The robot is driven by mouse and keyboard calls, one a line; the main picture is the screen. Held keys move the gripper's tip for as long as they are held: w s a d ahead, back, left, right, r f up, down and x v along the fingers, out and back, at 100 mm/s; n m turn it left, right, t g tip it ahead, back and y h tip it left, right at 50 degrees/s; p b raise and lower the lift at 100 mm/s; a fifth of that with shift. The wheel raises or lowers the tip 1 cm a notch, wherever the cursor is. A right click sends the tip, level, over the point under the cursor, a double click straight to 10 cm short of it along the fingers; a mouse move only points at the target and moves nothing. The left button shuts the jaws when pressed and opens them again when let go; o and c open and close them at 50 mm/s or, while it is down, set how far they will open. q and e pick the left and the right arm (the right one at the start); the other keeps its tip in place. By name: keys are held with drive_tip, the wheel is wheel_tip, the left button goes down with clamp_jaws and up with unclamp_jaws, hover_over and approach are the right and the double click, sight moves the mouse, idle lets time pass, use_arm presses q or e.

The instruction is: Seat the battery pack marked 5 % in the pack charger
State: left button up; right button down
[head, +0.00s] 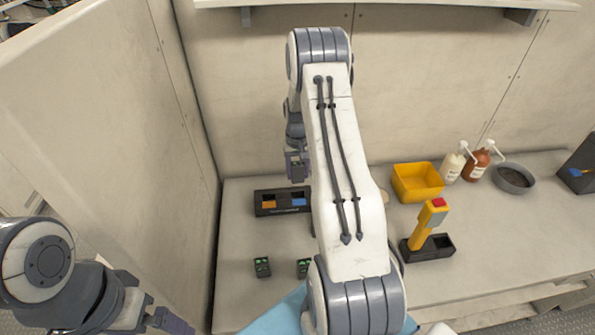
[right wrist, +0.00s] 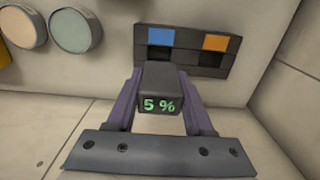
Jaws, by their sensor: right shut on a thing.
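My right gripper (head: 297,166) is shut on a dark battery pack (right wrist: 158,88). The pack's near end shows "5 %" in green in the right wrist view. The gripper holds it up in the air near a black two-bay unit, which looks like the pack charger (head: 283,211). The charger lies on the bench and has one orange and one blue panel; it also shows beyond the pack in the right wrist view (right wrist: 188,68). My right forearm hides part of the bench. My left gripper (head: 170,322) is at the lower left, its jaw opening unclear.
Two small dark packs with green marks, one left (head: 262,267) and one right (head: 303,268), stand on the bench. A yellow tool (head: 426,228) stands in a black holder. A yellow bin (head: 417,183), two pump bottles and a bowl (head: 513,180) are farther right. A wall bounds the left.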

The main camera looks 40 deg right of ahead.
drive_tip(key=b, duration=0.4)
hover_over(298, 189)
drive_tip(key=s+a, duration=0.2)
drive_tip(key=shift+d+f, duration=0.2)
drive_tip(key=shift+f, duration=2.7)
drive_tip(key=shift+f+b, duration=0.85)
drive_tip(key=shift+f, duration=0.45)
drive_tip(key=shift+c, duration=1)
unclamp_jaws()
drive_tip(key=shift+r, duration=0.4)
wheel_tip(298, 189, up, 10)
drive_tip(key=b, duration=0.2)
drive_tip(key=shift+f+b, duration=0.15)
drive_tip(key=shift+b, duration=0.2)
